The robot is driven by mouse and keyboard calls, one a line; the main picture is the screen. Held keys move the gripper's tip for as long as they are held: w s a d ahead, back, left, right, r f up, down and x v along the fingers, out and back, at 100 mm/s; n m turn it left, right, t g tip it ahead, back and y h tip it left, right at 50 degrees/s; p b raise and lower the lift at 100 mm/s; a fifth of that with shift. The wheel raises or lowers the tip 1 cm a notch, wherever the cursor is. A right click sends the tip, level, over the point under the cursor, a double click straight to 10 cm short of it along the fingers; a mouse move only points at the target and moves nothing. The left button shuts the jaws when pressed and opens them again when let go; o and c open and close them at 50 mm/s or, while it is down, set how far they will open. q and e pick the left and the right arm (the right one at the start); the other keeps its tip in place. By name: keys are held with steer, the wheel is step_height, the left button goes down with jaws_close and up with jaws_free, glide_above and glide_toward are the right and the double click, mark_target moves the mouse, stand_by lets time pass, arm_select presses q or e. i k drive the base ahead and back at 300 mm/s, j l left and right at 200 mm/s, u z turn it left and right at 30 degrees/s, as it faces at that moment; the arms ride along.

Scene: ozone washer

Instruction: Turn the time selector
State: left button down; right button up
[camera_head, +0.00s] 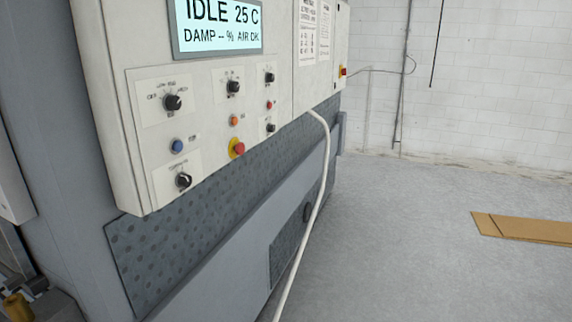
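The washer's control panel (205,130) is at the upper left, seen at an angle. It carries several black rotary knobs: one at upper left (173,102), one at upper middle (233,87), one at upper right (269,77), one at lower left (183,180) and a small one at lower right (270,128). Their labels are too small to read, so I cannot tell which is the time selector. The display (217,25) above reads IDLE 25 C. Neither of my grippers is in view.
A blue button (177,146), an orange button (234,120), a small red button (268,105) and a red mushroom button on yellow (238,148) sit among the knobs. A white hose (319,190) hangs down the machine's front. Cardboard (525,229) lies on otherwise clear floor at right.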

mark_target(231, 87)
steer(key=i+l+u, duration=0.1)
steer(key=l, duration=0.3)
steer(key=i+l, duration=0.3)
steer(key=l, duration=0.15)
steer(key=i+l+u, duration=0.15)
steer(key=l, duration=0.25)
steer(key=i+l+u, duration=0.1)
steer(key=i+l, duration=0.15)
steer(key=l, duration=0.2)
steer(key=i+l+u, duration=0.1)
steer(key=l, duration=0.4)
steer(key=i+l, duration=0.2)
steer(key=l, duration=0.25)
steer(key=i+l+u, duration=0.15)
steer(key=l, duration=0.35)
steer(key=i+l+u, duration=0.1)
steer(key=l, duration=0.35)
